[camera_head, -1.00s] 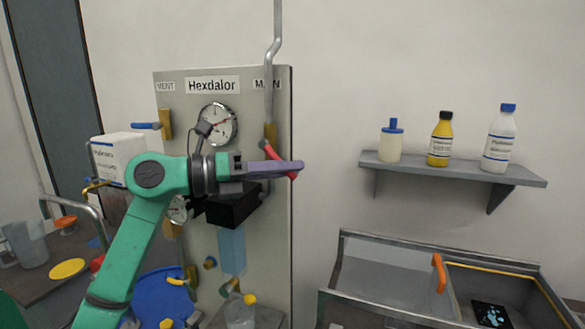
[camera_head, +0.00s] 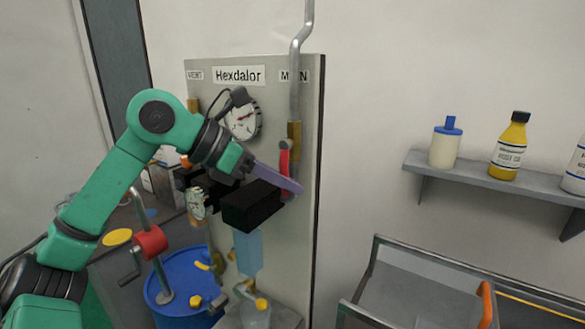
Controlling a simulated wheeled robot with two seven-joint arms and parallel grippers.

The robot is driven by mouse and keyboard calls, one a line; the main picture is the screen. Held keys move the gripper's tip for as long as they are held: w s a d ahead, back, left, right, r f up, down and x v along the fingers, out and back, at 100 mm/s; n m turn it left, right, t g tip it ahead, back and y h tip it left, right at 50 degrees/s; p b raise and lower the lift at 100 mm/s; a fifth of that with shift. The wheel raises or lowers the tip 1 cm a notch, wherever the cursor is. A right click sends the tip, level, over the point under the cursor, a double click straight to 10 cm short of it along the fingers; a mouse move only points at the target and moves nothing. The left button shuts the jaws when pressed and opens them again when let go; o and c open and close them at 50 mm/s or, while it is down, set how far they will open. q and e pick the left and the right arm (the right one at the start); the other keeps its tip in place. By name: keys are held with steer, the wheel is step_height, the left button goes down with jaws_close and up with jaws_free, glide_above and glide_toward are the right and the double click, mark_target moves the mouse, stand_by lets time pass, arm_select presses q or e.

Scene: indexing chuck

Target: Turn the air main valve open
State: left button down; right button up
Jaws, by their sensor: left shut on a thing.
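The air main valve is a brass body (camera_head: 294,138) on the grey pipe under the "MAIN" label, whose middle letters the pipe hides. Its red lever (camera_head: 285,158) hangs close to vertical, nearly in line with the pipe. My left gripper (camera_head: 288,183) reaches in from the left with its purple fingers pointing right and slightly down. It is shut on the lower end of the red lever, which the fingers partly hide. My right gripper is out of view.
The grey panel (camera_head: 262,92) carries a round gauge (camera_head: 243,120) and a black block (camera_head: 252,206) just below my fingers. A blue drum (camera_head: 185,285) stands lower left. A shelf (camera_head: 480,178) with bottles and a metal-framed cart (camera_head: 420,290) are at the right.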

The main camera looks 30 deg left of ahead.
arm_select(q)
steer(key=shift+a+m+y+p, duration=0.3)
steer(key=shift+y+p, duration=0.15)
steer(key=shift+y, duration=0.05)
steer(key=c, duration=0.8)
jaws_free()
steer(key=shift+c, duration=0.2)
steer(key=shift+a, duration=0.1)
steer(key=v, duration=1.4)
steer(key=shift+r, duration=0.2)
steer(key=shift+s+a, duration=0.1)
